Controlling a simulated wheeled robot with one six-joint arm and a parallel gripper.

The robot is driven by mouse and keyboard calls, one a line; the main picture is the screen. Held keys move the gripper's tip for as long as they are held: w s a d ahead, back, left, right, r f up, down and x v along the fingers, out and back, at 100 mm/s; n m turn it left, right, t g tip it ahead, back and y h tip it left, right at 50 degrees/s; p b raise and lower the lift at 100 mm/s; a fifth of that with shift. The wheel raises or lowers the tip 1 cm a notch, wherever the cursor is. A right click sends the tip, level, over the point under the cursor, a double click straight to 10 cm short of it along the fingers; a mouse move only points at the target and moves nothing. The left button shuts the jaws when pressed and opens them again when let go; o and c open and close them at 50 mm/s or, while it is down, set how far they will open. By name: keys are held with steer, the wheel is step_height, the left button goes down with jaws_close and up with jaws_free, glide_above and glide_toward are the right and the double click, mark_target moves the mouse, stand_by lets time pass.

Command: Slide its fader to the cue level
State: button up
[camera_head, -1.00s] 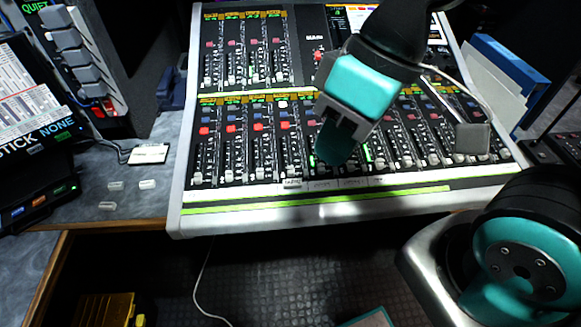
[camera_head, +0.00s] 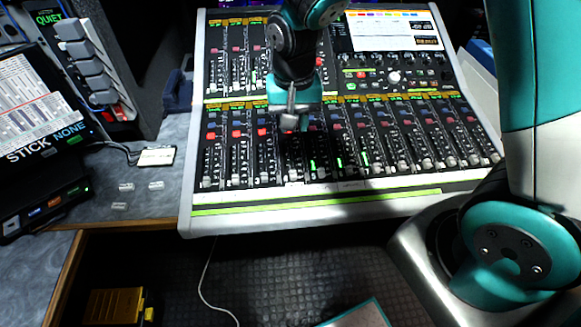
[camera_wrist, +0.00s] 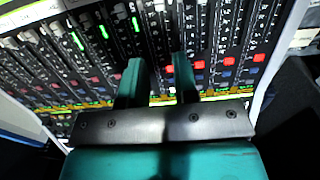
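The mixing console (camera_head: 310,200) has a lower row of channel strips with grey fader caps near its front edge. One fader cap (camera_head: 293,176) sits low on the strip in front of my gripper (camera_head: 288,122). Several strips to its right show green lights. In the wrist view, the two teal fingers of my gripper (camera_wrist: 158,82) are apart, with nothing between them. A strip runs through the gap, and a pale fader cap (camera_wrist: 159,6) shows at its top. The fingers appear above the panel; contact cannot be told. My wrist hides part of the upper console.
A label strip (camera_head: 350,186) runs along the console front. A screen (camera_head: 390,30) is at its upper right. A black box (camera_head: 45,200), a card (camera_head: 156,156) and small white pieces lie on the left desk. A yellow case (camera_head: 115,306) is below.

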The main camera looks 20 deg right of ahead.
mark_target(293, 171)
step_height(293, 171, down, 15)
steer(key=shift+f+p, duration=0.2)
steer(key=shift+p, duration=0.3)
jaws_close()
